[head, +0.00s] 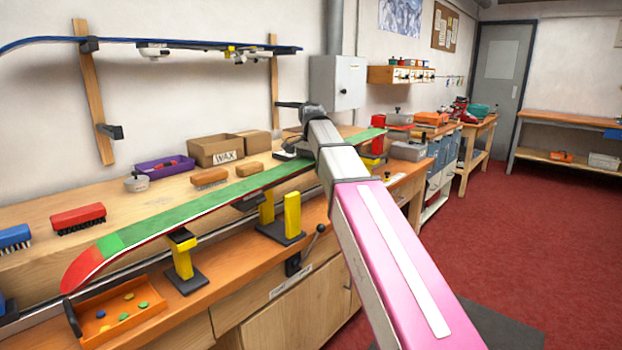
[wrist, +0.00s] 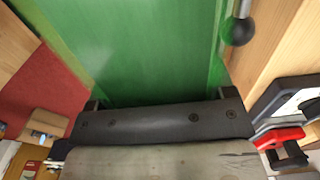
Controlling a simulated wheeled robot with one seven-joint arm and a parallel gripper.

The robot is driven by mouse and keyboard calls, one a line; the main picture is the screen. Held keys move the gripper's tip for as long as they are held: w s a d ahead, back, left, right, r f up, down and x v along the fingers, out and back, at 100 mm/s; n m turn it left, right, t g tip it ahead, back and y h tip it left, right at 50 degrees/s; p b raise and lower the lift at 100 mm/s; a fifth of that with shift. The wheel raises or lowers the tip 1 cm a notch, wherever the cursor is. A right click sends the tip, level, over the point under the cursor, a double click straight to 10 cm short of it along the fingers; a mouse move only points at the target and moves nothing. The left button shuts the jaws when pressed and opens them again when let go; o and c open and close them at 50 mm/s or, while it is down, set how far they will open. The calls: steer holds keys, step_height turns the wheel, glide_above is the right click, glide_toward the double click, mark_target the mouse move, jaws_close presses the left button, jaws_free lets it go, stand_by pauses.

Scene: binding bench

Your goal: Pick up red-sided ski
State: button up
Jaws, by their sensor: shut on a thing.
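The red-sided ski (head: 200,205) is long, with a green top, a red side edge and a red tip at lower left. It lies lengthwise above the yellow ski supports (head: 183,258) along the bench; I cannot tell whether it touches them. My gripper (wrist: 158,103) is shut on the ski, whose green face (wrist: 140,45) fills the middle of the wrist view between the fingers. In the head view my arm hides most of the gripper and part of the ski.
An orange tray (head: 150,325) with small coloured pieces lies below the ski tip. A red brush (head: 78,217), a cardboard wax box (head: 215,150) and a purple bin (head: 165,167) stand behind the ski. A blue ski (head: 60,40) hangs on the wall rack. Red floor is clear at right.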

step_height(320, 180, up, 12)
steer(key=shift+w+r, duration=0.1)
steer(key=shift+r, duration=0.25)
